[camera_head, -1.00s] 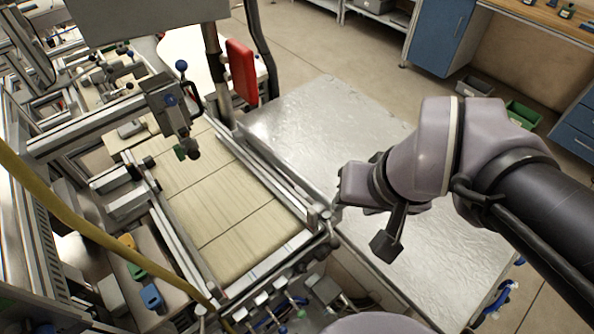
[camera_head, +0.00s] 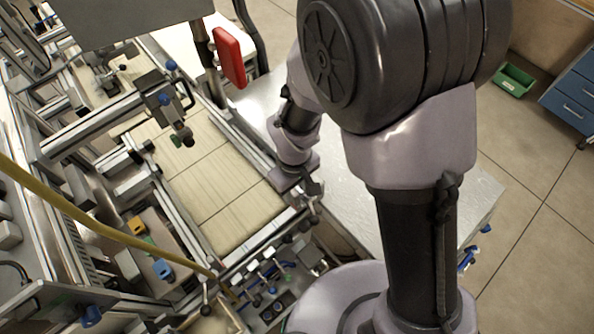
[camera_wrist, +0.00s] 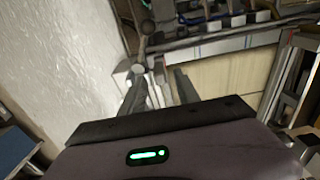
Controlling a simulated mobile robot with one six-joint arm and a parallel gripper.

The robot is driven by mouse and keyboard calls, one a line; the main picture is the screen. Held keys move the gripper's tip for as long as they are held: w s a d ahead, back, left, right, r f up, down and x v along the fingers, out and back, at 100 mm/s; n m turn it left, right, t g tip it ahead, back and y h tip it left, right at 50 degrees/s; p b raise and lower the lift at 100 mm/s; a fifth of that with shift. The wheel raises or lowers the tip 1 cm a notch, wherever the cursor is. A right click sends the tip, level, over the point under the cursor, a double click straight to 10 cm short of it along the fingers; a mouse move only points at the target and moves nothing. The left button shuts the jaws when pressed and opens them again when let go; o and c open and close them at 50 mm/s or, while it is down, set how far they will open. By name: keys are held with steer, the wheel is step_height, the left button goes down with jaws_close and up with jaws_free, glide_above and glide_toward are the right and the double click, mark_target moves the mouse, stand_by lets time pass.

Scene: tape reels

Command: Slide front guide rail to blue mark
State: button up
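The front guide rail (camera_head: 250,148) is a long metal bar along the right side of the pale conveyor belt (camera_head: 205,165). My gripper (camera_head: 313,194) is at the near right corner of the belt, by the rail's near end. In the wrist view my gripper's two dark fingers (camera_wrist: 160,88) stand apart, with metal rail parts between and just beyond them. Whether they touch the rail cannot be told. A pale strip across the belt's near end (camera_wrist: 225,44) carries small blue marks (camera_wrist: 197,51). They are small and indistinct in the head view.
A metal table (camera_head: 345,200) lies right of the conveyor. A red box (camera_head: 229,57) stands on a post behind the rail. Valves and tubes (camera_head: 270,280) crowd the near end. A clamp with blue knobs (camera_head: 172,110) overhangs the belt. A yellow hose (camera_head: 90,222) crosses at left.

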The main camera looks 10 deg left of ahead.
steer(key=shift+f, duration=1.4)
steer(key=shift+c, duration=0.2)
jaws_close()
